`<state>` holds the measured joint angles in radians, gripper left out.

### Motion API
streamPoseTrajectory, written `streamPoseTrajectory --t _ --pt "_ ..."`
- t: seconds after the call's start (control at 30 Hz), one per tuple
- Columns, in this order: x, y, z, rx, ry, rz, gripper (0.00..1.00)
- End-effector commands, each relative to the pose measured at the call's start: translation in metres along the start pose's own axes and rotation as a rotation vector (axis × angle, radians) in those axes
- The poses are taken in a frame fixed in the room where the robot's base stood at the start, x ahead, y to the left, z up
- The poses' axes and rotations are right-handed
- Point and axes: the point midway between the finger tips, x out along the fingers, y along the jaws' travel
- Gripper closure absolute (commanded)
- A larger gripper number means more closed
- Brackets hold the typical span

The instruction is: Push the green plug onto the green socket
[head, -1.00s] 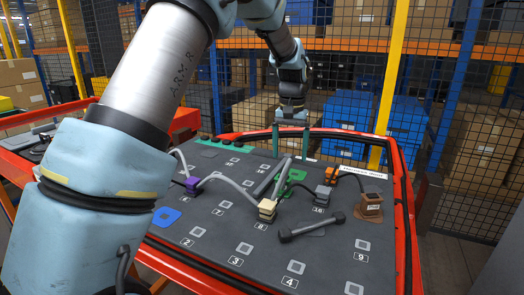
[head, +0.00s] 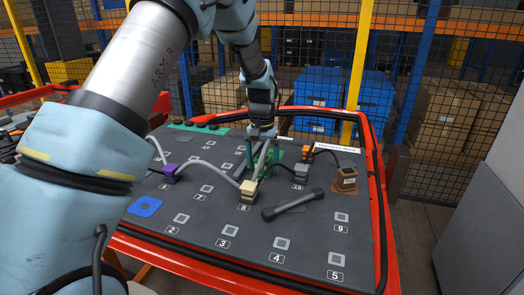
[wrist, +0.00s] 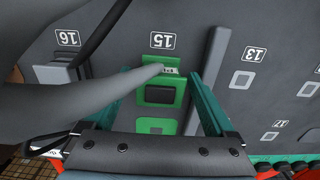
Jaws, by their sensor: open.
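The green plug (wrist: 160,92), a green block with a dark rectangular top and a grey cable, is between the fingers of my gripper (wrist: 162,98) in the wrist view, below the label 15. The green socket (wrist: 156,126), a green pad with a grey square, shows just nearer my gripper's palm, beside the plug and partly hidden by it. My gripper is open, one teal finger on each side of the plug. I cannot tell whether the fingers touch it. In the head view my gripper (head: 262,135) hangs over the back middle of the board, largely hiding the green parts.
A cream plug (head: 249,190), a purple plug (head: 169,173) and a brown block (head: 346,180) stand nearby on the board. A loose dark bar (head: 293,205) lies in front. A thick grey cable (wrist: 60,107) crosses the wrist view's left.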

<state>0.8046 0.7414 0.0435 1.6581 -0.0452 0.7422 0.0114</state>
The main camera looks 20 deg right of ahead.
Motion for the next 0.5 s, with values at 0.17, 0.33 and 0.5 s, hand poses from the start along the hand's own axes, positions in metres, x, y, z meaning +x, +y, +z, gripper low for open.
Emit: streamPoseTrajectory --t 0.17,0.33,0.5 --pt "0.0061 0.0000 0.0003 0.000 -0.001 0.000 0.10" --pt "0.0062 0.0000 0.0002 0.000 0.000 0.000 0.10" --pt "0.0060 0.0000 0.0002 0.000 0.000 0.000 0.25"
